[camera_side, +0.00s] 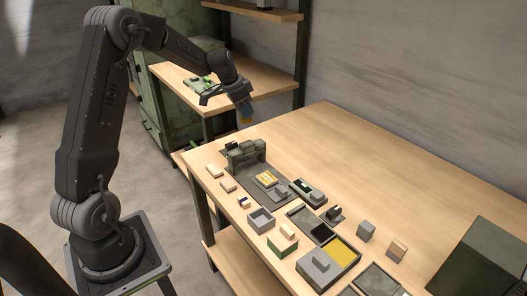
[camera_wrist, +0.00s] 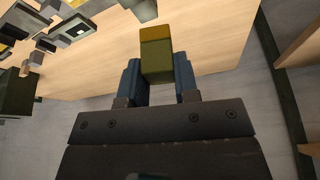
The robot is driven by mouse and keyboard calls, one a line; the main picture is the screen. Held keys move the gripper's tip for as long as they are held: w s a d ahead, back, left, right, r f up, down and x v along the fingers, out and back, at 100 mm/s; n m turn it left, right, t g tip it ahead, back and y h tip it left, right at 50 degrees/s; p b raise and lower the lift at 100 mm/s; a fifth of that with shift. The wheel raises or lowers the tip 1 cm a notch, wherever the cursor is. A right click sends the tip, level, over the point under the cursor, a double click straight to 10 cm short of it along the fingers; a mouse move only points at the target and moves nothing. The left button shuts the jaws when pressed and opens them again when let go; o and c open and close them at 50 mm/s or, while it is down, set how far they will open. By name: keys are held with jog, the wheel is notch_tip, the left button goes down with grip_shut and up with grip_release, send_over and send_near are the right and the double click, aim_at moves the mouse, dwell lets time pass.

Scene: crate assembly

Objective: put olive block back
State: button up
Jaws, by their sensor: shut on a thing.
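My gripper (camera_side: 243,111) is raised in the air beyond the far left edge of the table, in the side view. In the wrist view my gripper (camera_wrist: 158,78) is shut on the olive block (camera_wrist: 157,62), with one blue finger on each side. The block has an ochre end that sticks out past the fingertips. In the side view only a small ochre bit of the block (camera_side: 246,121) shows below the fingers.
The wooden table (camera_side: 400,160) holds a green machine (camera_side: 246,151), several small blocks, an open grey box (camera_side: 261,220) and a tray with a yellow compartment (camera_side: 342,251). A dark green box (camera_side: 485,258) stands at the right. The table's back is clear. Shelving (camera_side: 270,88) stands behind.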

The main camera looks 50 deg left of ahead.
jog(key=a+f+m, duration=0.2)
jog(key=a+f, duration=0.3)
jog(key=a, duration=0.4)
jog(key=shift+h, duration=0.4)
jog(key=w+d+f, duration=0.4)
jog(key=w, duration=0.1)
jog(key=w+d+f, duration=0.2)
jog(key=w+f, duration=0.1)
jog(key=shift+w+d, duration=0.2)
jog(key=shift+d, duration=0.2)
jog(key=shift+f, duration=2.05)
jog(key=shift+f, duration=0.15)
jog(key=o, duration=0.8)
jog(key=shift+o, duration=0.2)
